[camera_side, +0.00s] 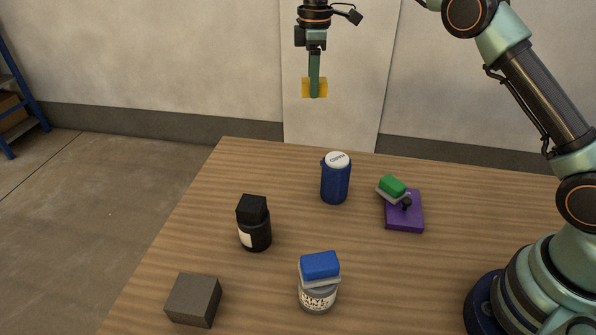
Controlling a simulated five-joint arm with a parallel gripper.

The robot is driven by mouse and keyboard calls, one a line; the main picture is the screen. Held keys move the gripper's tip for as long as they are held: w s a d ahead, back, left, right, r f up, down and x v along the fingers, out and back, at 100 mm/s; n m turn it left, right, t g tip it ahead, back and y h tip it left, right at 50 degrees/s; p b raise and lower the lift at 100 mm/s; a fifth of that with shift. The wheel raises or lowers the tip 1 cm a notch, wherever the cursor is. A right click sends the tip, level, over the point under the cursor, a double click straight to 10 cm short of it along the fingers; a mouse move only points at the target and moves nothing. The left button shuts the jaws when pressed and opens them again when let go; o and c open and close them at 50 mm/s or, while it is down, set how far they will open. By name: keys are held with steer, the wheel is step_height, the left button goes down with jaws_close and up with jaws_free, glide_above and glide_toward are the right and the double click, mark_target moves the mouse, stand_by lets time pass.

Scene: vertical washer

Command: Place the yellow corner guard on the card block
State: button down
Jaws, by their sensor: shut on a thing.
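The yellow corner guard (322,88) is high above the far part of the table. My gripper (314,92) is shut on it; a green finger covers its middle, so yellow shows on both sides. A plain grey-brown block (188,297) sits at the table's front left and appears to be the card block. Its top is bare. My gripper is far above it, to its right and apart from it.
On the wooden table (285,190) stand a black bottle with a black block on top (254,228), a blue can (335,183), a jar topped by a blue block (320,266), and a purple plate (406,219) beside a green-and-grey piece (391,187).

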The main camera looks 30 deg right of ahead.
steer(key=s+a+r+n, duration=0.15)
steer(key=a+n, duration=0.25)
steer(key=a, duration=0.7)
step_height(320, 180, up, 3)
steer(key=n, duration=1.1)
glide_above(190, 295)
step_height(190, 295, down, 19)
steer(key=shift+f, duration=0.2)
steer(key=shift+f, duration=0.15)
steer(key=shift+c, duration=2.2)
jaws_free()
